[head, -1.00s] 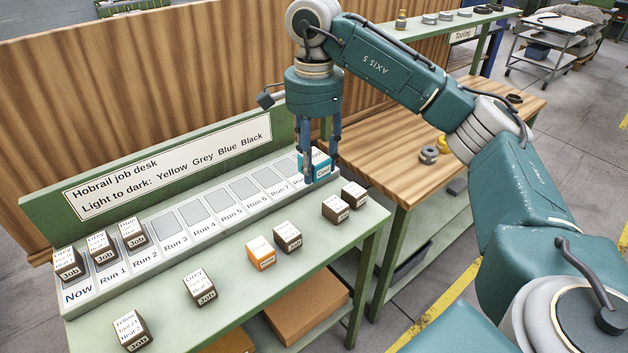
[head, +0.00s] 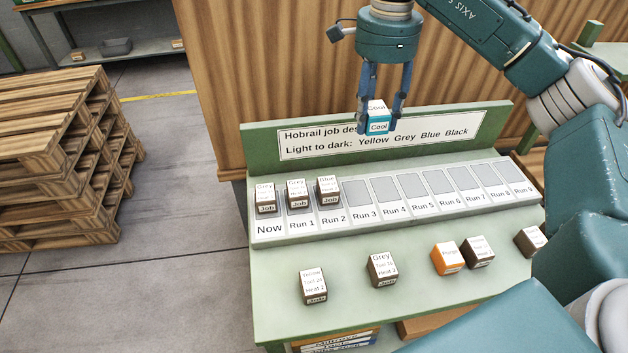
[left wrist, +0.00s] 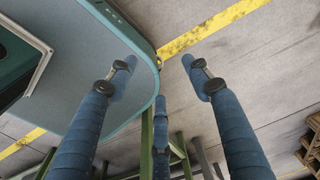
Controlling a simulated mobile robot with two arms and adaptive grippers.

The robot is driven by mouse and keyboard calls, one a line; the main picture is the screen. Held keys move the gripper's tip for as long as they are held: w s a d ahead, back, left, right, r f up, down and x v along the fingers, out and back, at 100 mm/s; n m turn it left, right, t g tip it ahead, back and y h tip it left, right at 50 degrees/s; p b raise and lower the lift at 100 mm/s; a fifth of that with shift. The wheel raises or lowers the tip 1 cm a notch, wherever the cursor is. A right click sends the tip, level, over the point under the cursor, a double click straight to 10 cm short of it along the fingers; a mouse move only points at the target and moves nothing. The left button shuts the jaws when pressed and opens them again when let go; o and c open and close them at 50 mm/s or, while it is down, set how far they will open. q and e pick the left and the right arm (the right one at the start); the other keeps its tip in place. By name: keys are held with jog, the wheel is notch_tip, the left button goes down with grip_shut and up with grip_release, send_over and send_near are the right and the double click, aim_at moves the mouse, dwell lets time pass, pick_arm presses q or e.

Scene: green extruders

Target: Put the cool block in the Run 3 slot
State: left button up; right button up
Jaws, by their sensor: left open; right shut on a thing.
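The cool block (head: 378,122), white on top with a teal front marked "Cool", is held by my right gripper (head: 380,124). It hangs in the air in front of the sign, above and behind the slot row. The Run 3 slot (head: 358,191) is an empty grey recess in the rack, below and slightly left of the block in the head view. My left gripper (left wrist: 158,75) shows only in the left wrist view; its fingers are apart with nothing between them.
Brown job blocks fill Now (head: 265,198), Run 1 (head: 298,194) and Run 2 (head: 329,191). Run 4 (head: 385,189) and the slots to its right look empty. Loose brown blocks and an orange Purge block (head: 447,258) stand on the desk front. Pallets (head: 60,160) are stacked at left.

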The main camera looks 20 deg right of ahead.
jog(key=shift+w+a+f, duration=0.45)
jog(key=shift+w+a, duration=0.1)
notch_tip(320, 180, down, 8)
jog(key=b, duration=0.2)
jog(key=p, duration=0.2)
send_over(357, 193)
notch_tip(357, 193, down, 6)
notch_tip(357, 193, down, 5)
jog(key=shift+w+p, duration=0.1)
jog(key=shift+p, duration=0.5)
pick_arm(q)
jog(key=shift+s+d+r, duration=0.15)
jog(key=shift+d+r, duration=0.35)
jog(key=shift+r, duration=0.1)
jog(key=shift+f, duration=0.1)
pick_arm(e)
jog(key=o, duration=0.7)
jog(key=shift+f, duration=0.15)
jog(key=shift+o, duration=1)
